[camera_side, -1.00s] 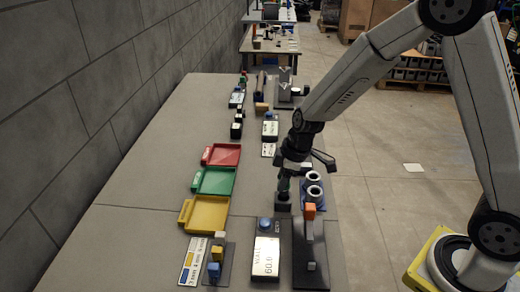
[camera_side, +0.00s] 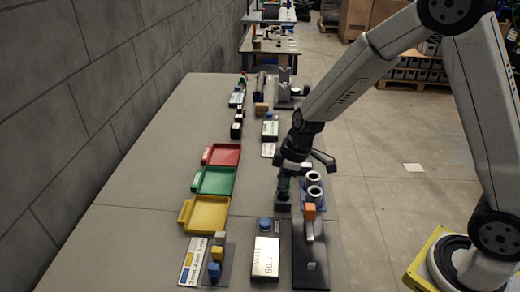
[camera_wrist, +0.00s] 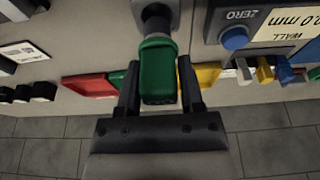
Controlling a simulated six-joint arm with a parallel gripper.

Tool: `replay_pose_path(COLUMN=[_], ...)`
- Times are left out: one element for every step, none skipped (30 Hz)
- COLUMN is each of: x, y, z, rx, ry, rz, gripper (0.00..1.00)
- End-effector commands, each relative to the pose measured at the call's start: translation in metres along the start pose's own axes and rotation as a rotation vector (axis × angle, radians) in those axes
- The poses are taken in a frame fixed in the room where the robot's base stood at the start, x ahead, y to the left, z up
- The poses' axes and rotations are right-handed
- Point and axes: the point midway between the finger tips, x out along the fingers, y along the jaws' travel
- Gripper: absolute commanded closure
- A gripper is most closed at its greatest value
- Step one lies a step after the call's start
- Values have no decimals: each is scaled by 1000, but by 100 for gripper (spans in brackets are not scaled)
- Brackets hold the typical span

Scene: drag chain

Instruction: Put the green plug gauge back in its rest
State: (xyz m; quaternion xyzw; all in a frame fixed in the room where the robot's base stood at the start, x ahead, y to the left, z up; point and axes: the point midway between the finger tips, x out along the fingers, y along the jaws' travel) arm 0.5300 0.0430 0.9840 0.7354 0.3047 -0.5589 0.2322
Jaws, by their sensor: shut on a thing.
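The green plug gauge (camera_wrist: 158,72) shows its green handle between my gripper's two dark fingers in the wrist view. My gripper (camera_wrist: 160,92) is shut on that handle. The black rest (camera_wrist: 155,14) is at the top of the wrist view, beyond the handle, with the gauge's grey end pointing at it. Whether that end is fully seated in the rest is hidden. In the side view my gripper (camera_side: 286,178) is directly above the small black rest (camera_side: 283,206), and the gauge is mostly hidden and dark between them.
A display box with a blue button (camera_side: 265,258) and a dark stand with an orange block (camera_side: 310,210) are in front. Red, green and yellow trays (camera_side: 205,213) lie left.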

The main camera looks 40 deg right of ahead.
Motion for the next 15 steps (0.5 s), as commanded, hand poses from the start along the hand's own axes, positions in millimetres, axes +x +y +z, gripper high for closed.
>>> replay_pose_path(x=[0,1,1,2,2,3,3,4,4,5,5,6,6,6,7], y=[0,0,0,0,0,0,0,0,0,0,0,0,0,0,0], z=[0,0,0,0,0,1,1,1,1,1,1,1,1,1,1], rx=[0,0,0,0,0,0,1,1,1,1,1,1,1,1,1], ry=[0,0,0,0,0,0,0,0,1,1,1,1,1,1,1], rz=[0,0,0,0,0,0,0,0,0,0,0,0,0,0,1], gripper=[100,100,100,100,100,100,100,100,100,100,100,100,100,100,100])
